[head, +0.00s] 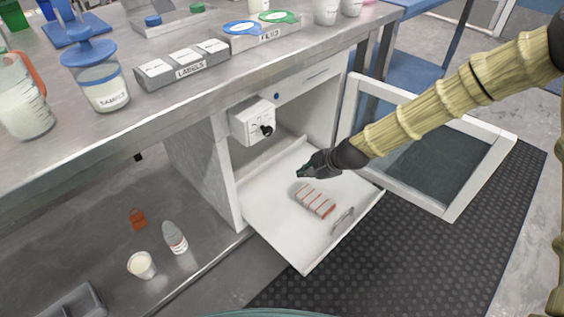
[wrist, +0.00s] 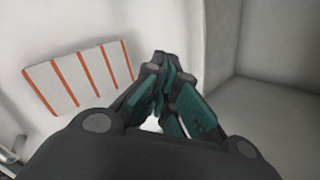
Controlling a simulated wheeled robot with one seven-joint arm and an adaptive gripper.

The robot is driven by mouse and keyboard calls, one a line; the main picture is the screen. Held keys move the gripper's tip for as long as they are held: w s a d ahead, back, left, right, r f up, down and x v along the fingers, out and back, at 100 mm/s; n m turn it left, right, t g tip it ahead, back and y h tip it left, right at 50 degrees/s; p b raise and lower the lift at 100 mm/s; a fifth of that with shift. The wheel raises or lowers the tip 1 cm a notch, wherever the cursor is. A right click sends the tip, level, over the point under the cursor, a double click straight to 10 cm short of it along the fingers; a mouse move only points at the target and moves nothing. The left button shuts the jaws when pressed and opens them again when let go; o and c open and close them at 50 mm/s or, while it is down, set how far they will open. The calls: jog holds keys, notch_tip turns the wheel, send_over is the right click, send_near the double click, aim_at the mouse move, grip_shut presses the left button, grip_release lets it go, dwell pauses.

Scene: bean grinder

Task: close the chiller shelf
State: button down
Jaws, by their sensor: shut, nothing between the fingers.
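The chiller shelf (head: 285,226) is a white panel pulled out from the cabinet under the bench, with a metal handle (head: 343,220) near its front right edge. A white block with orange stripes (head: 315,201) lies on it. My gripper (head: 301,174) is above the inner part of the shelf, near the cabinet opening, shut and empty. In the wrist view the shut fingers (wrist: 165,85) point towards the white interior, with the striped block (wrist: 80,76) to their left. A bit of the handle (wrist: 12,150) shows at the lower left.
A framed glass door (head: 480,203) stands open to the right of the cabinet. A white box with a black knob (head: 251,121) hangs at the cabinet's upper left. A bottle (head: 174,237) and a cup (head: 141,264) stand on the lower surface at left.

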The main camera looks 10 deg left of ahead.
jog(key=w+m, duration=0.2)
jog(key=m, duration=0.4)
jog(key=m+t+b, duration=0.1)
jog(key=m+b, duration=0.4)
jog(key=m, duration=0.2)
send_near(280, 167)
jog(key=f, duration=0.3)
jog(key=shift+w+a+f+y, duration=0.3)
jog(key=shift+w+y, duration=0.05)
jog(key=shift+y, duration=0.05)
jog(key=shift+w+a+f+b, duration=0.2)
jog(key=shift+w+a+b, duration=0.4)
jog(key=shift+a, duration=0.25)
jog(key=shift+w+a+r+b, duration=0.2)
jog(key=shift+w+a+b, duration=0.25)
jog(key=shift+w+a, duration=0.4)
jog(key=shift+s+a, duration=0.1)
